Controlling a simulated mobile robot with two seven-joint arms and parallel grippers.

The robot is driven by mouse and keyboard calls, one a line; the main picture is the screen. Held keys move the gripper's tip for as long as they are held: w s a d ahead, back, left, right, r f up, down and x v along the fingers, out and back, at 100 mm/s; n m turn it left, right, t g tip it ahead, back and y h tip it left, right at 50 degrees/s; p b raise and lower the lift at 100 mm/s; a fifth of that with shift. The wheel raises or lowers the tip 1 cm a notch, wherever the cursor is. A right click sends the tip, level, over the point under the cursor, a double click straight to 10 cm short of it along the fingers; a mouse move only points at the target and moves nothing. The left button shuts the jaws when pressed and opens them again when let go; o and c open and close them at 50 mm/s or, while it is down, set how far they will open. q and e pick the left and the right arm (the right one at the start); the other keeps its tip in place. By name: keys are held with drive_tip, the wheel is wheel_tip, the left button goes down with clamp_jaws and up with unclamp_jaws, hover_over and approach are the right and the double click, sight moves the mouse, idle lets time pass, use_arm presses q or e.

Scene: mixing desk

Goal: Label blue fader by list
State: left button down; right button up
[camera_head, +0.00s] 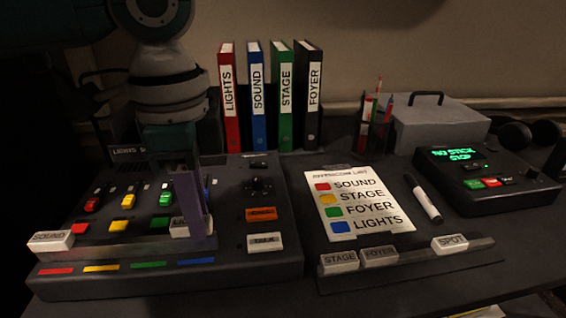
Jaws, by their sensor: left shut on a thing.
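The mixing desk (225,278) has red, yellow and green faders (165,198) in a row. The blue fader is mostly hidden behind my left gripper (190,230). That gripper is shut on a white label block (178,228), whose partly covered text seems to start with "LI". The block is above the blue strip (196,261) at the desk's front; I cannot tell if it touches the desk. A SOUND label block (50,242) sits at the desk's front left, near the red strip (56,271). The list (350,188) pairs blue with LIGHTS. My right gripper is not in view.
A rack (405,263) right of the desk holds STAGE (339,262), FOYER (379,257) and SPOT (449,244) blocks. A marker (423,198) lies beside the list. Several binders (285,95), a pen holder (376,132) and a console (485,180) stand behind and right.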

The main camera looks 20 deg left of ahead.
use_arm(q)
drive_tip(key=shift+p, duration=1.15)
idle(1.1)
drive_tip(key=shift+f, duration=0.4)
idle(0.7)
drive_tip(key=c, duration=0.6)
unclamp_jaws()
drive_tip(key=shift+c, duration=0.2)
